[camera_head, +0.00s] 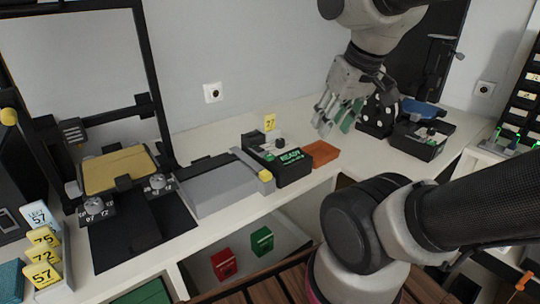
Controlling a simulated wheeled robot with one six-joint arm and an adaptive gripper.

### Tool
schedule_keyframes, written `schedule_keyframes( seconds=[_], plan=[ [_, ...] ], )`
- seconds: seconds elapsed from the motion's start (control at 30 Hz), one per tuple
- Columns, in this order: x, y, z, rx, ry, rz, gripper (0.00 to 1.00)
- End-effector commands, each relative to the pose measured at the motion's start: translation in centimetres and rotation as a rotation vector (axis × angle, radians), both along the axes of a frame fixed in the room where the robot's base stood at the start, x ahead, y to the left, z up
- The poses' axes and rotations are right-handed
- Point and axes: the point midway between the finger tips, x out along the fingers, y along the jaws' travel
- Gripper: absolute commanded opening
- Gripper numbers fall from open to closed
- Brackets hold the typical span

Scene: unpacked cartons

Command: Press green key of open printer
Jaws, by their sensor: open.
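An open-frame machine with black uprights (147,75) and a yellow plate (118,170) stands at the left and looks like the open printer. Two grey knobs sit at its front. I cannot make out a green key on it. A black box with a green READY display (290,157) sits at mid-counter, beside a grey flat unit (222,188). My gripper (329,126) is open and empty, pointing down above the back of the counter, right of the READY box. A small green patch (348,122) shows beside its fingers; I cannot tell what it belongs to.
An orange block (321,153) lies right of the READY box. A black dotted object (378,117) and a black tray (418,138) stand further right. Yellow number cards (44,255) are at the left front. Red (223,264) and green (262,240) boxes sit on the lower shelf.

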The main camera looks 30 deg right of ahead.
Motion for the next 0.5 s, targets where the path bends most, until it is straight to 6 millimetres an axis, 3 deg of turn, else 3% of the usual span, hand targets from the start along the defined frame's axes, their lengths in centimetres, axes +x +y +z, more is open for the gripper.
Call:
schedule_keyframes(
  seconds=[0.03, 0.17, 0.2, 0.5],
  plan=[
    [0.00, 0.00, 0.00, 0.000, 0.000, 0.000, 0.25],
    [0.00, 0.00, 0.00, 0.000, 0.000, 0.000, 0.02],
    [0.00, 0.00, 0.00, 0.000, 0.000, 0.000, 0.00],
    [0.00, 0.00, 0.00, 0.000, 0.000, 0.000, 0.00]
  ],
)
